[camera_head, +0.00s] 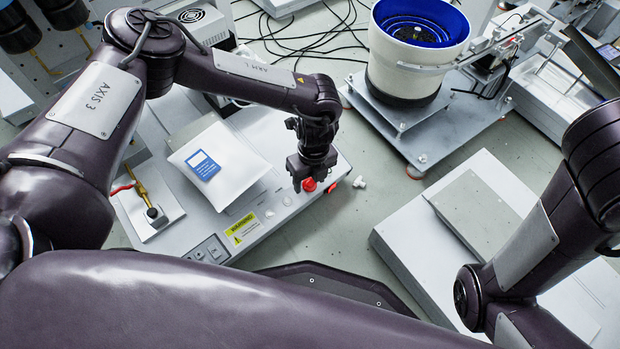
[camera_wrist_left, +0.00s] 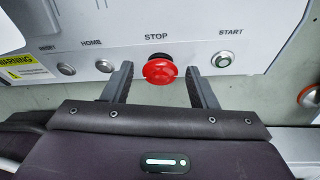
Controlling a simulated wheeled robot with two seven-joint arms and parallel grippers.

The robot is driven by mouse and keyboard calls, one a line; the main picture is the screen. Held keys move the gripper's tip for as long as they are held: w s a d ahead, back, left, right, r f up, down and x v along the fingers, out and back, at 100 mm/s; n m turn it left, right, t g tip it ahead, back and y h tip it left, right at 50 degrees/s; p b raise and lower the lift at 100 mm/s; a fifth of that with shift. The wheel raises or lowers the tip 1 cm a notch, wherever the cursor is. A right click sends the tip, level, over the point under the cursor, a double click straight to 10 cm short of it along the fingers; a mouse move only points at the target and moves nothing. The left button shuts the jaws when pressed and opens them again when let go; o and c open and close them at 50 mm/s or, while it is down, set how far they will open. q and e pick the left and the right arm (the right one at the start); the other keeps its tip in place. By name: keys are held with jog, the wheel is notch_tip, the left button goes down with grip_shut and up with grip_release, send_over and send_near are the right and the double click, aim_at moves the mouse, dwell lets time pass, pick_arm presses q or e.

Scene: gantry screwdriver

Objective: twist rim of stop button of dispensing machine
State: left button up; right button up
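The red stop button (camera_wrist_left: 160,70) is a round mushroom button under the label STOP on the grey front panel of the dispensing machine (camera_head: 285,215). In the head view the red button (camera_head: 309,185) shows just beside my left gripper (camera_head: 308,182). In the left wrist view the two dark fingers of my left gripper (camera_wrist_left: 160,84) stand apart, one on each side of the button, with visible gaps. The left gripper is open and empty. My right arm is at the right of the head view, but its gripper is out of frame.
A start button (camera_wrist_left: 222,60) sits right of the stop button, with home (camera_wrist_left: 105,65) and reset (camera_wrist_left: 66,69) buttons to its left. A white bag (camera_head: 222,165) lies on the machine. A blue-lined bowl feeder (camera_head: 415,50) stands behind, and a pale platform (camera_head: 480,215) at the right.

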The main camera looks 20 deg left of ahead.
pick_arm(q)
jog(key=c, duration=0.8)
jog(key=shift+c, duration=0.2)
